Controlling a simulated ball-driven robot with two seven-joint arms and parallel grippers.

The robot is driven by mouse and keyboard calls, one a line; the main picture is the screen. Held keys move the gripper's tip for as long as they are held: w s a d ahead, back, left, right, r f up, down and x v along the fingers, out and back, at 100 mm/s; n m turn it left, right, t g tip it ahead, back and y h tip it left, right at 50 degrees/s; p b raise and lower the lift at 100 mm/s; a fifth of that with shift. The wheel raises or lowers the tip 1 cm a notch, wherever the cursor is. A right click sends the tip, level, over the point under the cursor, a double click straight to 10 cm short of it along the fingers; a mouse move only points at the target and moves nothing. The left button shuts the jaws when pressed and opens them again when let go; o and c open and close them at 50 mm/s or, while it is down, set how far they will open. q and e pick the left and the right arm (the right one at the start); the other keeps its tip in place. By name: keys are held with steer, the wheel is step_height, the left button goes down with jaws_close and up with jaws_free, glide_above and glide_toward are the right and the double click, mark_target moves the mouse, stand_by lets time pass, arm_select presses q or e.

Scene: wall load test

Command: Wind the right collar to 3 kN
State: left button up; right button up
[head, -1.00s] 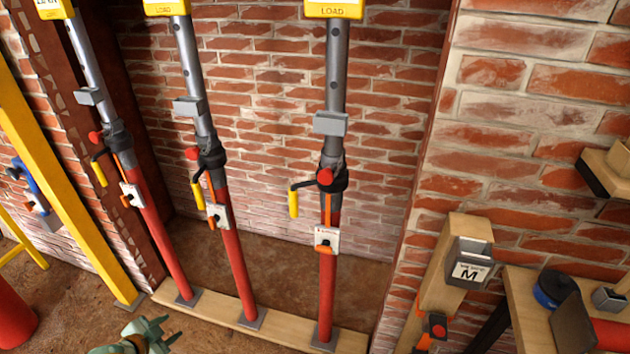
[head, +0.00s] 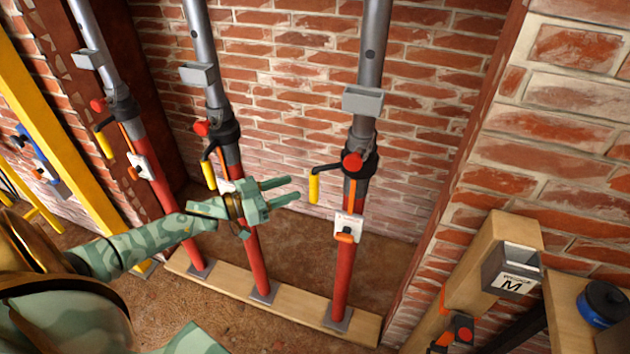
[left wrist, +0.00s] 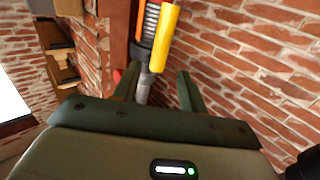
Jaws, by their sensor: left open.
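The right prop (head: 343,280) has a red lower tube and a grey upper tube. Its black collar (head: 368,165) carries a red knob (head: 351,162) and a crank with a yellow handle (head: 314,188) hanging on its left side. My left gripper (head: 292,189) is open and empty, just left of this handle, its fingers pointing at it. In the left wrist view a yellow handle (left wrist: 164,40) shows beyond the open fingers (left wrist: 157,84), not between them. My right gripper is not in view.
The middle prop (head: 252,255) stands behind my left gripper, and another prop (head: 172,215) stands farther left. All rest on a wooden sill (head: 300,308). A brick wall (head: 285,90) is behind. A post with a grey holder marked M (head: 512,268) stands at right.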

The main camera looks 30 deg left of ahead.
mark_target(314, 181)
arm_select(q)
steer(key=b+x, duration=0.1)
steer(key=x, duration=0.6)
steer(key=shift+w+d, duration=0.25)
steer(key=shift+w, duration=0.1)
jaws_close()
